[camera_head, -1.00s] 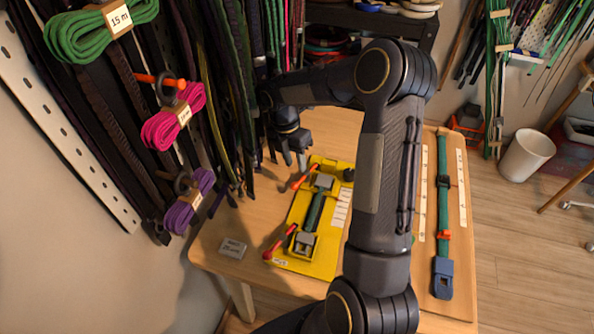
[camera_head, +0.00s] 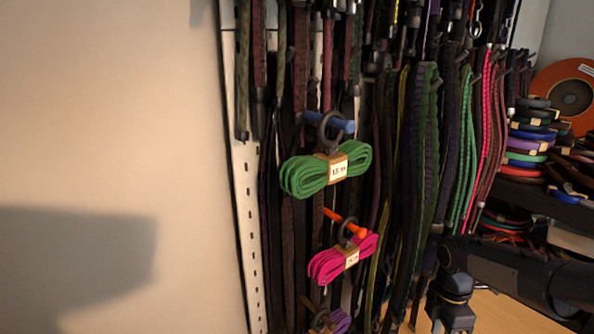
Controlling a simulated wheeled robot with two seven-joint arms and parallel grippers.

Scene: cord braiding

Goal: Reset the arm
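My other gripper is out of view. The gripper is in front of the lower ends of hanging cords, and I cannot tell whether it touches them.
A wall rack holds many hanging cords, with a green bundle (camera_head: 328,170), a magenta bundle (camera_head: 342,258) and a purple bundle (camera_head: 331,323) on pegs. Stacked coloured rings (camera_head: 530,145) and an orange spool (camera_head: 570,95) are at right. Bare wall (camera_head: 110,120) fills the left.

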